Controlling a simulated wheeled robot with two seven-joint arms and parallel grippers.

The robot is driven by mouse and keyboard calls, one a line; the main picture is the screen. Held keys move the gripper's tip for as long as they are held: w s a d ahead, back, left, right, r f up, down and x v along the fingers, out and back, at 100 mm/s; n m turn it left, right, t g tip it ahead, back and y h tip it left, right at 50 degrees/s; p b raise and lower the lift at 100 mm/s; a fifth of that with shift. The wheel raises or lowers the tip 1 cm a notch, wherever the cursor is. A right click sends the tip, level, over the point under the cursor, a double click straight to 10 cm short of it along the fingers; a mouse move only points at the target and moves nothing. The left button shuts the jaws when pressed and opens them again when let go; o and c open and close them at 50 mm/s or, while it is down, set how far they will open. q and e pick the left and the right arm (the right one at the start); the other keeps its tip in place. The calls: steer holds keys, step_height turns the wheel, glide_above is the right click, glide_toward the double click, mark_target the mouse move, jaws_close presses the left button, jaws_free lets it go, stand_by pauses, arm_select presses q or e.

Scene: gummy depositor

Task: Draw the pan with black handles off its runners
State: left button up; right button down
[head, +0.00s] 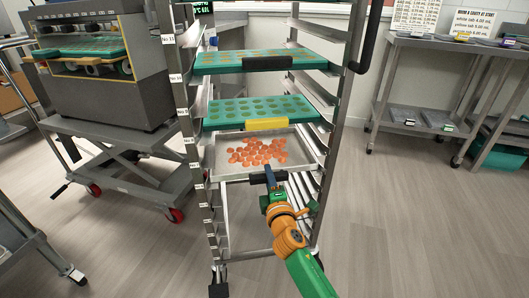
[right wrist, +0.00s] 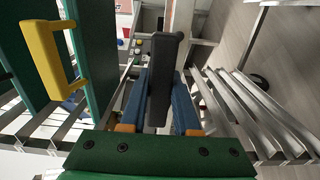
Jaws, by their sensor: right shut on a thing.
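A shallow metal pan (head: 218,157) with several orange gummy pieces (head: 257,152) on it sits in the rack below two green trays. Its black front handle (head: 290,176) faces me. My right gripper (head: 270,178) reaches up from below right, with its blue fingers at this handle. In the right wrist view the black handle (right wrist: 165,65) stands between the blue fingers (right wrist: 163,100), and the gripper is shut on it. The pan's far end is hidden. My left gripper is not in view.
The rack (head: 188,125) has numbered uprights and empty runners below. Above the pan are a green tray with a yellow handle (head: 266,124) and one with a black handle (head: 267,63). A machine on a cart (head: 105,75) stands left, a steel table (head: 450,42) right. Floor in front is clear.

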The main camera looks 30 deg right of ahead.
stand_by(0.5)
steer(key=shift+s, duration=0.15)
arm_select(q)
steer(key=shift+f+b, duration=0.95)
arm_select(e)
steer(key=v, duration=1.9)
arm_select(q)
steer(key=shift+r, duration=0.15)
arm_select(e)
steer(key=shift+s+r, duration=0.1)
steer(key=shift+r, duration=0.1)
